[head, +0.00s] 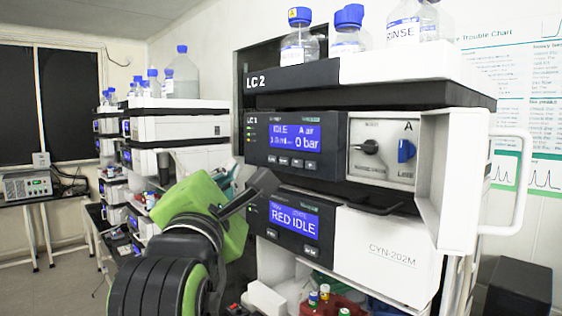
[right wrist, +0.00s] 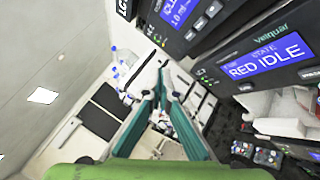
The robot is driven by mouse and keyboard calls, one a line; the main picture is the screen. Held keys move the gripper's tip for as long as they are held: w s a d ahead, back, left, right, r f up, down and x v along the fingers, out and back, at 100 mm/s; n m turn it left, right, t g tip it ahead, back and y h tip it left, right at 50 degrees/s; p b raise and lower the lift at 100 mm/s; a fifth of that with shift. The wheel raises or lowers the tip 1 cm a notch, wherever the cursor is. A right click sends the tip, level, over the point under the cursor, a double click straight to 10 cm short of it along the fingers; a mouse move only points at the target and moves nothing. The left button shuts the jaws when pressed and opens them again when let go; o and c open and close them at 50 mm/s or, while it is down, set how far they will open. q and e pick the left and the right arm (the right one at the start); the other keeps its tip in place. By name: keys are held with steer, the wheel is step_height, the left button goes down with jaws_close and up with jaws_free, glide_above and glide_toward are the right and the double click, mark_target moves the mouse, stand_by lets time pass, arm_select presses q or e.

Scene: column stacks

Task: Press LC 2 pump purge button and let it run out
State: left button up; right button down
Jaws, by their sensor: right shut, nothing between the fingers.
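The LC 2 stack (head: 256,82) stands right of centre in the head view. The display also shows in the right wrist view (right wrist: 182,10), cut off at the top. My right gripper (head: 264,183) is shut and empty, in front of the stack's left side, below and left of the buttons. Its teal fingers show in the right wrist view (right wrist: 155,92). My left gripper is out of view.
A lower module's display (head: 295,220) reads "RED IDLE". A white door (head: 460,180) stands open right of the black knob (head: 367,147) and blue knob (head: 406,151). Bottles (head: 300,42) stand on top. More stacks (head: 180,128) stand at left. Open floor lies far left.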

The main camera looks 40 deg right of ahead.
mark_target(285, 161)
steer(key=shift+w+d, duration=0.2)
steer(key=shift+d, duration=2.05)
steer(key=shift+w+d, duration=0.15)
steer(key=shift+d, duration=2.05)
steer(key=shift+d+p, duration=0.35)
steer(key=shift+d, duration=0.05)
